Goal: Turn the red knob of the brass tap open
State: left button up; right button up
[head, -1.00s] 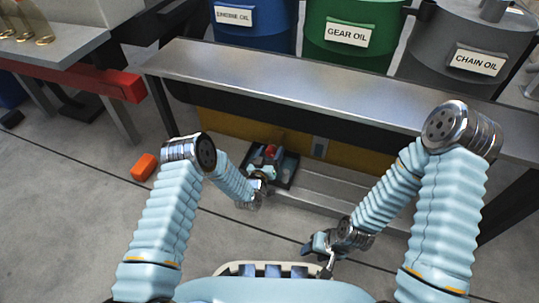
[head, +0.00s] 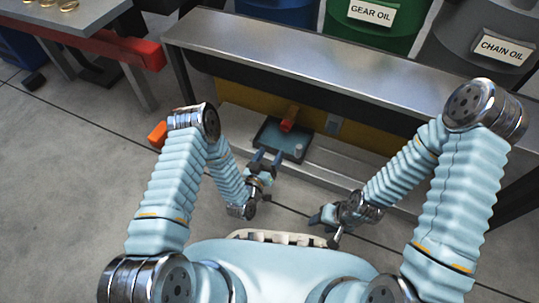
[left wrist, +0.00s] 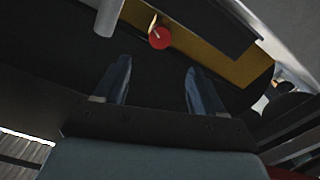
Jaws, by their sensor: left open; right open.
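The red knob (left wrist: 159,38) faces me in the left wrist view, just beyond the gap between my left fingers. Little brass shows behind it; the tap body is mostly hidden. In the head view a red part (head: 289,118) shows small under the bench, in front of a yellow panel. My left gripper (head: 267,160) is open and empty, on the near side of that part and apart from it. Its two fingers also show spread in the left wrist view (left wrist: 158,66). My right gripper (head: 323,226) is open, low and to the right, away from the tap.
A metal bench (head: 330,65) overhangs the tap area. A dark tray (head: 266,132) holding a small pale cylinder (head: 298,149) lies below the red part. A grey cylinder (left wrist: 108,18) stands left of the knob in the wrist view. An orange block (head: 158,134) lies on the floor.

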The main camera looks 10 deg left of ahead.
aim_at(284, 128)
pick_arm(q)
jog(key=w+d+m+b, duration=0.1)
jog(key=w, duration=0.2)
jog(key=w+d+m, duration=0.1)
jog(key=w, duration=0.3)
jog(key=w+d+m+b, duration=0.1)
jog(key=w, duration=0.3)
jog(key=shift+w+d+m+b, duration=0.25)
jog(key=shift+d+m+b, duration=0.05)
jog(key=shift+d+b, duration=0.05)
